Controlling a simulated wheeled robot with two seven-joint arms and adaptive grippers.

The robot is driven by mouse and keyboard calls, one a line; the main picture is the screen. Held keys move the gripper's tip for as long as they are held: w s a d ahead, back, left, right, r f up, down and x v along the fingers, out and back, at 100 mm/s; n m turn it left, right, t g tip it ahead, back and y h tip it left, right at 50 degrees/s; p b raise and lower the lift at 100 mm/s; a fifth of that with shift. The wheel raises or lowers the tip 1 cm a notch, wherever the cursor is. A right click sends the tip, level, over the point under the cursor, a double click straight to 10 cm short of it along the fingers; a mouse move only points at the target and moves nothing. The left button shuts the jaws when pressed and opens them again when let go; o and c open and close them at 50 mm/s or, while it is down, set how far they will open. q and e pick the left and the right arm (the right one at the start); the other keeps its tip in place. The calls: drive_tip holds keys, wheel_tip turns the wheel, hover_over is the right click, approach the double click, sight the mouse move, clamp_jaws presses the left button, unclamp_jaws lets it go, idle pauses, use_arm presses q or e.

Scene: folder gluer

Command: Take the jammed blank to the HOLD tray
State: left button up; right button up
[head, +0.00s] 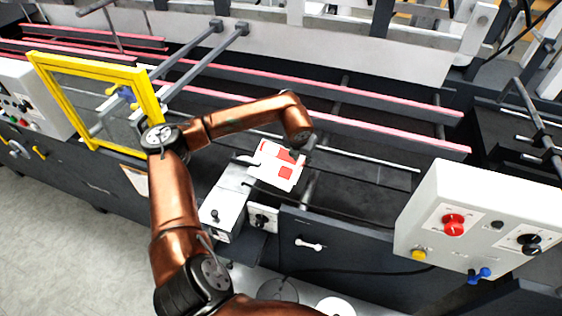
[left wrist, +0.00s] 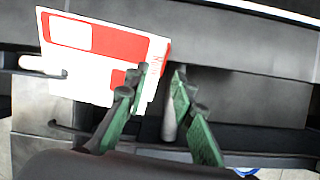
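The blank (head: 277,167), a flat white sheet with red panels, lies tilted over the machine's rail area beside a grey box in the head view. It fills the upper left of the left wrist view (left wrist: 88,72). My left gripper (head: 300,152) is at the blank's right edge, partly hidden by its own wrist in the head view. In the left wrist view its two green fingers (left wrist: 153,84) stand apart, with the blank's right corner reaching toward the gap. I cannot tell whether a finger touches it. My right gripper is not in view. I cannot make out a HOLD tray.
A white control box (head: 478,222) with a red knob stands at the right. A yellow guard frame (head: 92,98) stands open at the left. Pink-edged rails (head: 330,95) run behind the blank. A grey box (head: 226,201) with a small knob is below it.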

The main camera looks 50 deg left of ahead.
sight(303, 164)
use_arm(q)
drive_tip(key=x, duration=0.4)
drive_tip(key=shift+w+f, duration=0.15)
drive_tip(key=shift+f, duration=0.1)
drive_tip(key=shift+d, duration=0.1)
drive_tip(key=shift+c, duration=0.6)
clamp_jaws()
